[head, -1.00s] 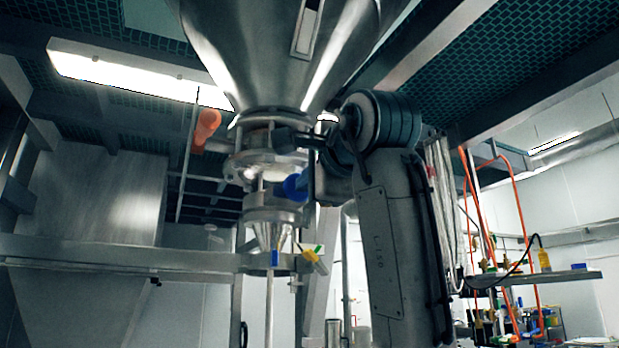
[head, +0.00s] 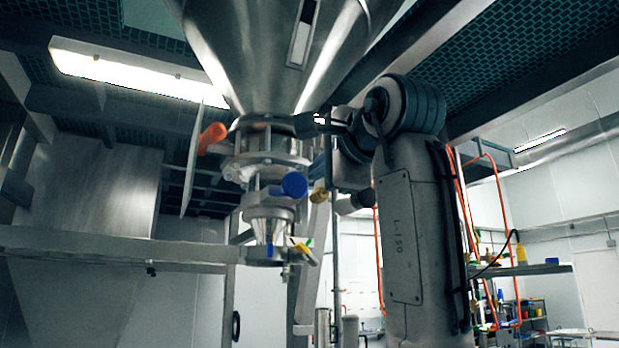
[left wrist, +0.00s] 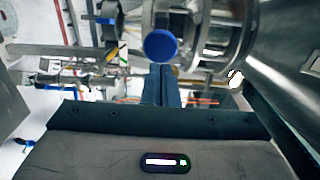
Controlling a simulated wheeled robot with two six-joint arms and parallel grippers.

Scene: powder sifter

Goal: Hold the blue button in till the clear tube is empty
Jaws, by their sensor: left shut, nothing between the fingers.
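The blue button (head: 294,185) is a round blue knob on the right side of the metal sifter assembly below the hopper. In the left wrist view the button (left wrist: 161,45) is just beyond my shut, empty left fingertips (left wrist: 160,70). In the head view my left gripper (head: 318,168) is right of the button. I cannot tell whether the tips touch it or how far in it is. A glassy section (head: 264,142) under the hopper may be the clear tube; its contents are too small to tell. My right gripper is out of view.
The large steel hopper (head: 265,60) hangs over the assembly. An orange handle (head: 212,137) sticks out to its left. A small cone outlet (head: 268,227) with yellow and blue parts is below. A horizontal beam (head: 110,247) crosses at left, and a shelf (head: 520,269) stands at right.

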